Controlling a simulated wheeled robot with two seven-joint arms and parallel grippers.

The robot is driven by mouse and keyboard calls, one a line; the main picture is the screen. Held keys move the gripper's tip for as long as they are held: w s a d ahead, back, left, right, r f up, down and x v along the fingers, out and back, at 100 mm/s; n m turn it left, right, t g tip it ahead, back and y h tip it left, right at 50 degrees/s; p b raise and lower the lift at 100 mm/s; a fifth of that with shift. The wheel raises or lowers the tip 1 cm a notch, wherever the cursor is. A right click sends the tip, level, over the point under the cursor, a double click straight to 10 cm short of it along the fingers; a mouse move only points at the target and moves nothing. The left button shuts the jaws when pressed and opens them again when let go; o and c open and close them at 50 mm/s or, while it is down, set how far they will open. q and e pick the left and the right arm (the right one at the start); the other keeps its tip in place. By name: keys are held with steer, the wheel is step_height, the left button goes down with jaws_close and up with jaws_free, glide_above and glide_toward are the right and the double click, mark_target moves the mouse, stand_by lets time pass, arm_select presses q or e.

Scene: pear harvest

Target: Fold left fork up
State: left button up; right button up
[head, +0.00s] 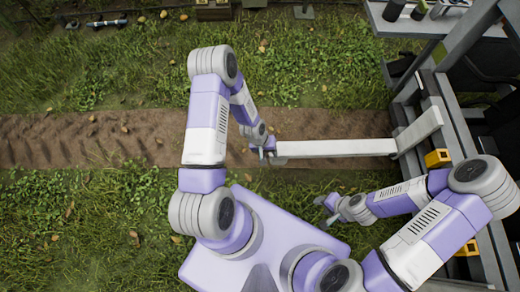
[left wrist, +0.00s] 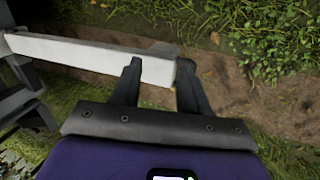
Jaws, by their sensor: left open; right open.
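The left fork (head: 335,149) is a long white bar. It sticks out level to the left from a grey frame (head: 405,110), over a dirt track. My left gripper (head: 268,152) is at the fork's free left end. In the left wrist view the fork (left wrist: 80,53) runs in from the left, and its end lies at the open fingers (left wrist: 158,88). One finger overlaps the bar and the other is by its tip; whether they touch it is unclear. My right gripper (head: 330,210) is open and empty, below the fork and apart from it.
A slanted white bar (head: 419,130) is on the frame at the fork's right end. Yellow blocks (head: 437,158) are fixed on the frame. A grey shelf (head: 415,22) with items stands at the top right. Grass and the dirt track (head: 80,140) are open to the left.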

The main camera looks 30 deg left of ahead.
arm_select(q)
steer(key=w+a+f+n+y+b, duration=0.1)
steer(key=w+a+f+b, duration=0.4)
steer(key=a+f, duration=0.45)
steer(key=b+x, duration=0.1)
steer(key=x, duration=0.3)
steer(key=b+x, duration=0.2)
steer(key=x, duration=0.1)
steer(key=shift+d+f, duration=0.3)
steer(key=shift+f, duration=0.1)
arm_select(e)
step_height(320, 180, down, 10)
arm_select(q)
steer(key=shift+c, duration=0.3)
arm_select(e)
steer(key=shift+w, duration=0.1)
arm_select(q)
jaws_close()
steer(key=shift+r, duration=0.1)
